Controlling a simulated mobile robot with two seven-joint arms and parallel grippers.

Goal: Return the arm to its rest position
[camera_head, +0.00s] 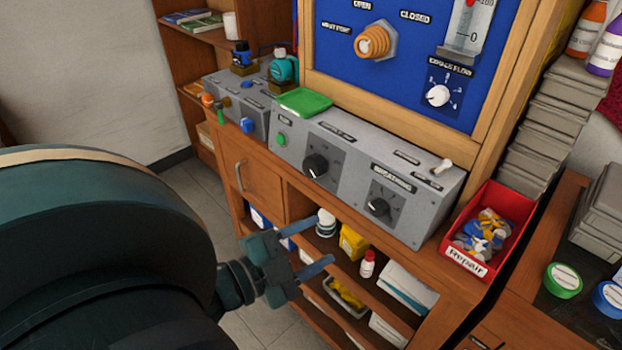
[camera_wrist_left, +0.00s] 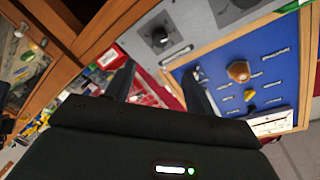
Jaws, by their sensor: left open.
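My left gripper (camera_head: 318,248) is open and empty in the head view, with its two fingers apart, pointing right in front of the wooden cabinet's open shelves. My left arm fills the lower left of that view. In the left wrist view the left gripper (camera_wrist_left: 160,82) also shows, its two dark fingers spread with nothing held between them. The grey control box (camera_head: 345,190) with knobs and a toggle switch stands on the cabinet top, beyond the gripper. The blue panel (camera_head: 400,70) rises behind it. My right gripper is not in view.
A red Repair bin (camera_head: 474,270) stands at the cabinet's right end. Lower shelves hold a yellow box (camera_head: 353,242) and a small red-capped bottle (camera_head: 367,264). Stacked grey trays (camera_head: 545,130) stand at right. Floor (camera_head: 210,185) is clear left of the cabinet.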

